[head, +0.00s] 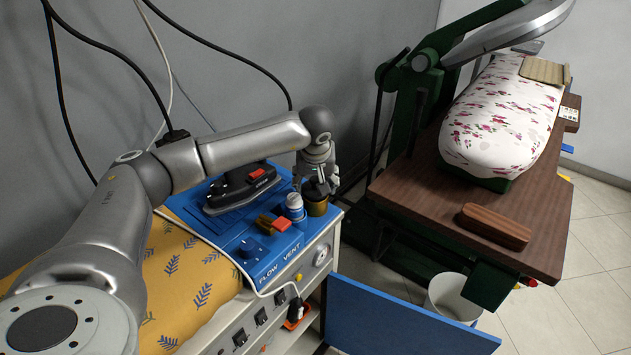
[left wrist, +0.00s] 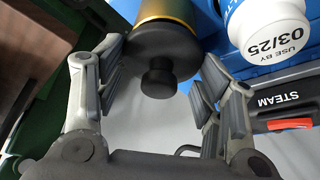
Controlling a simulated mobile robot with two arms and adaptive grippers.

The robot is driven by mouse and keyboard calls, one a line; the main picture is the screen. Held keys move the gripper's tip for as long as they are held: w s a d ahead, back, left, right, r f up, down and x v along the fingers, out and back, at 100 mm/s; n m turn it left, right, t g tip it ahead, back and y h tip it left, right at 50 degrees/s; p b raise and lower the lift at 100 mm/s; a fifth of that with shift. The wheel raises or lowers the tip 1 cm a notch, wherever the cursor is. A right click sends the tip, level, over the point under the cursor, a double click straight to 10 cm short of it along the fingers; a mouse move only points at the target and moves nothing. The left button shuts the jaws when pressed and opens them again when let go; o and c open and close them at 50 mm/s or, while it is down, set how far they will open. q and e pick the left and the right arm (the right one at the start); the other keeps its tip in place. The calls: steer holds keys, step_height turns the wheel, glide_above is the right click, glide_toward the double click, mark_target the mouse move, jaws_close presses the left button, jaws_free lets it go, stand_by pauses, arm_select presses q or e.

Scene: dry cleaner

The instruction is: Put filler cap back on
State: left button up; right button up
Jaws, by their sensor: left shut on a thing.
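The filler cap (left wrist: 158,62) is a black disc with a small round knob, seen between the fingers of my left gripper (left wrist: 161,72) in the left wrist view. The brass filler neck (left wrist: 166,14) shows right behind the cap there. I cannot tell whether the cap sits on it or is just above it. In the head view my left gripper (head: 318,187) points down over the brass neck (head: 317,208) at the right corner of the blue panel; its fingers hide the cap. The left gripper is shut on the cap. My right gripper is in neither view.
A white bottle (head: 295,206) stands close beside the neck; its dated label shows in the left wrist view (left wrist: 268,30). A pressing table (head: 430,190) stands to the right.

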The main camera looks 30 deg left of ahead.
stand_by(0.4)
arm_select(q)
steer(key=o, duration=1.1)
steer(key=shift+c, duration=0.2)
steer(key=o, duration=0.3)
steer(key=shift+r, duration=0.1)
steer(key=shift+r+p, duration=2.5)
steer(key=shift+r, duration=0.95)
